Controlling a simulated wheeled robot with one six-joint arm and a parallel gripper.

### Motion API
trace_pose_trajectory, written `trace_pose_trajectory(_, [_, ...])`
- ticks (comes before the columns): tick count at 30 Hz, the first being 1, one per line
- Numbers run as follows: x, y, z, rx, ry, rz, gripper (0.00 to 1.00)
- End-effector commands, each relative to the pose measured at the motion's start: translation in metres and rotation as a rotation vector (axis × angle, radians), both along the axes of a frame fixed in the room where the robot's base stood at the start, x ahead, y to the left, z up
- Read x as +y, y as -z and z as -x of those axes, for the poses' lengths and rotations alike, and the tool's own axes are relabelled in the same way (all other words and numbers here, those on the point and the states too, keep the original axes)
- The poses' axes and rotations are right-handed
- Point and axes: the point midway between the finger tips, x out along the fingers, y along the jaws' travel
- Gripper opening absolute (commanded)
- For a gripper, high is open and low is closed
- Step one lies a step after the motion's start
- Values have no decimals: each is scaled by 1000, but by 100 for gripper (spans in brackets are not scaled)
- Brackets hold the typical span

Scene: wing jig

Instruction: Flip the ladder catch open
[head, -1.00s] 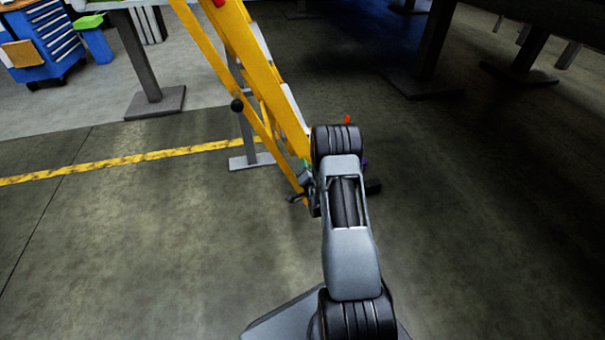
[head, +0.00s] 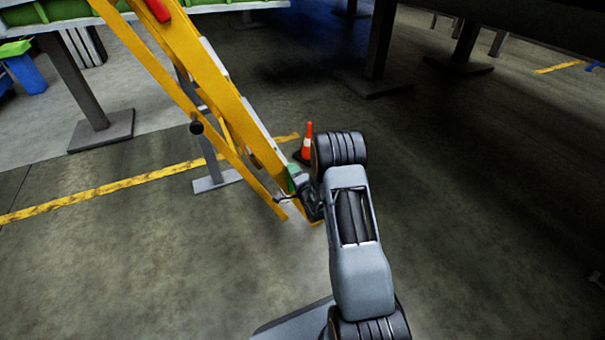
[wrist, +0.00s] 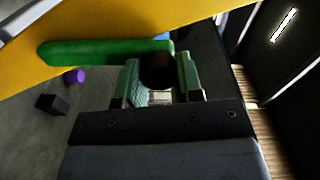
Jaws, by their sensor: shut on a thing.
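The ladder catch (wrist: 95,51) is a green bar lying along the yellow ladder rail (wrist: 60,80) in the wrist view. A dark round knob (wrist: 157,70) sits at its right end. My gripper (wrist: 160,84) has its two pale green fingertips on either side of the knob and is shut on it. The fingers hide part of the catch's end. In the head view the yellow ladder (head: 215,85) leans up to the left. A small green part of the catch (head: 294,179) shows near the ladder's lower end, beside my gripper (head: 305,196), mostly hidden by my arm.
An orange cone (head: 308,140) stands just behind my arm. Grey posts with flat feet (head: 100,132) stand left and behind. A purple piece (wrist: 74,75) and a black block (wrist: 52,104) show in the wrist view. Floor at lower left is clear.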

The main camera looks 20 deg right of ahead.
Motion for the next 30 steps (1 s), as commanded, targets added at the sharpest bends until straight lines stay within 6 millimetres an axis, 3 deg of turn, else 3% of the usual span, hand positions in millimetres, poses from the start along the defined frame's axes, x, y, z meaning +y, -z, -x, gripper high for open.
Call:
trace_pose_trajectory(14, [1, 0, 0, 2, -6, -11, 0])
trace_pose_trajectory(15, [1, 0, 0, 1, -5, -10, 37])
trace_pose_trajectory(22, [0, 0, 0, 1, -4, -10, 59])
trace_pose_trajectory(30, [1, 0, 2, 2, -4, -9, 59])
